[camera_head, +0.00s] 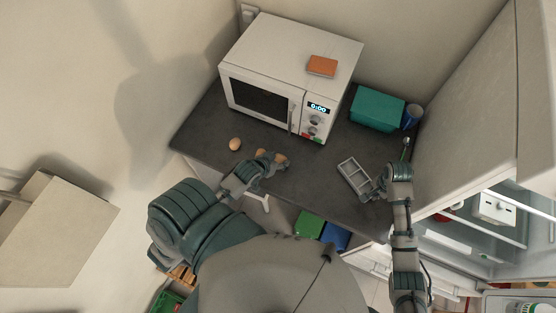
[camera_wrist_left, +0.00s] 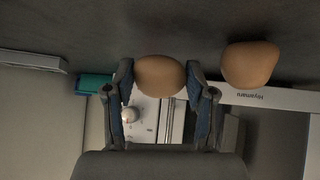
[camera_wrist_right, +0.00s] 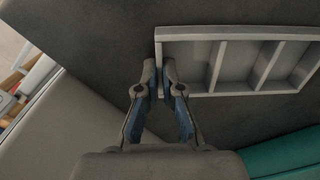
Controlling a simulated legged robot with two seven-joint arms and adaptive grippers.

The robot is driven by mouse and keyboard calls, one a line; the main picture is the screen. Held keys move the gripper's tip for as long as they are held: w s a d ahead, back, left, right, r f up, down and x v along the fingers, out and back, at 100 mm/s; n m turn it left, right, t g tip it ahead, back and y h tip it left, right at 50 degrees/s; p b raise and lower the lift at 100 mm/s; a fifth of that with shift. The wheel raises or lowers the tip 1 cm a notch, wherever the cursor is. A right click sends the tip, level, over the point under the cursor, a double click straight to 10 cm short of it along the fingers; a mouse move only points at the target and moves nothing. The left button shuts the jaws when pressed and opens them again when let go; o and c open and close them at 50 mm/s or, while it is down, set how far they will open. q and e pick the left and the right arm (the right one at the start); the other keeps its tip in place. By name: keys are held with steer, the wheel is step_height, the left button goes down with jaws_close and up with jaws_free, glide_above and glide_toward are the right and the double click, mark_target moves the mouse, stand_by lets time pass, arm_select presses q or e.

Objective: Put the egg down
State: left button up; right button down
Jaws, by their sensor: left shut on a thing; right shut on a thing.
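My left gripper (camera_wrist_left: 160,82) is shut on a brown egg (camera_wrist_left: 160,75), with one finger on each side of it. In the head view this gripper (camera_head: 270,162) is over the front of the dark counter, left of centre. Another egg (camera_wrist_left: 250,63) is close beside it in the left wrist view. A separate egg (camera_head: 235,144) sits on the counter further left. My right gripper (camera_wrist_right: 160,88) is shut on the corner of a grey compartment tray (camera_wrist_right: 210,33). The tray (camera_head: 352,176) lies on the counter at the right, and its visible compartments are empty.
A white microwave (camera_head: 262,57) stands behind the eggs, with an orange block (camera_head: 321,66) on top. A teal box (camera_head: 377,108) and a blue cup (camera_head: 412,117) stand at the back right. An open fridge (camera_head: 480,235) is at the right. Counter (camera_head: 315,160) between eggs and tray is clear.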

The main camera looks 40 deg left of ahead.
arm_select(q)
steer(key=shift+f, duration=0.6)
steer(key=shift+f, duration=0.1)
steer(key=o, duration=1.3)
steer(key=shift+c, duration=0.2)
